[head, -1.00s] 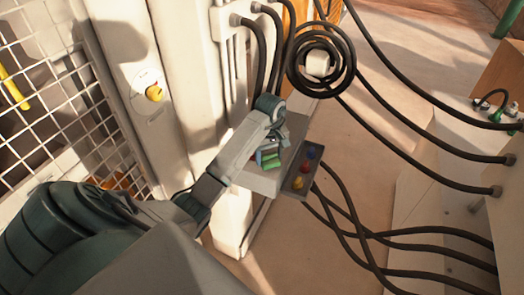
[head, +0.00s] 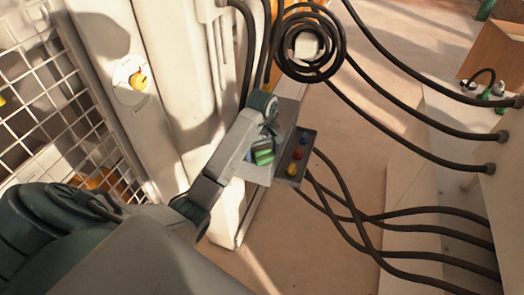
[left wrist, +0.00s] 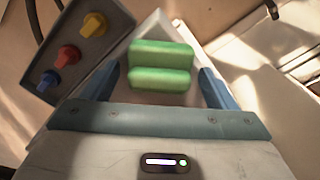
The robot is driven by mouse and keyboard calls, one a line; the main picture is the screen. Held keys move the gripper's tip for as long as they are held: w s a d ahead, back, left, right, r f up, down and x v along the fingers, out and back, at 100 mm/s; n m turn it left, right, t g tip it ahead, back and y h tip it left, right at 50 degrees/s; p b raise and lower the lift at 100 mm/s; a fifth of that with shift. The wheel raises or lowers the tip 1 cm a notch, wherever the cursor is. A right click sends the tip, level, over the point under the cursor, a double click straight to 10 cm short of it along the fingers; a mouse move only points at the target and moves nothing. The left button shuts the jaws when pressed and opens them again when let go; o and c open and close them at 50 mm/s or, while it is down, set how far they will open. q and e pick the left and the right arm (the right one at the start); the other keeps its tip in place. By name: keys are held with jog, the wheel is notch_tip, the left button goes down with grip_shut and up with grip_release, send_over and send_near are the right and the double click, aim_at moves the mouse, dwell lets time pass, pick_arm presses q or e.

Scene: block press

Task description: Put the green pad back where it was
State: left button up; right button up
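The green pad (head: 263,158) sits on a small pale ledge (head: 252,175) on the side of the white post. In the left wrist view the green pad (left wrist: 160,66) shows as two rounded green bars, one behind the other, with a dark line between them. My left gripper (head: 262,150) is over the ledge. In the left wrist view its two blue fingers (left wrist: 160,84) stand wide apart, one on each side of the pad, with a gap on both sides. It is open and holds nothing. My right gripper is not in view.
A dark panel (head: 296,157) with blue, red and yellow knobs is fixed beside the ledge, close to the gripper. Black cables (head: 400,215) hang to the right, with a coil (head: 310,45) above. A wire mesh (head: 40,110) and a yellow knob (head: 138,80) are at left.

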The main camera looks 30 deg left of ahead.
aim_at(263, 149)
pick_arm(q)
jog(key=shift+d+r, duration=0.1)
jog(key=shift+r, duration=0.1)
jog(key=shift+r+p, duration=0.55)
jog(key=shift+p, duration=0.05)
notch_tip(263, 149, up, 11)
jog(key=p, duration=1)
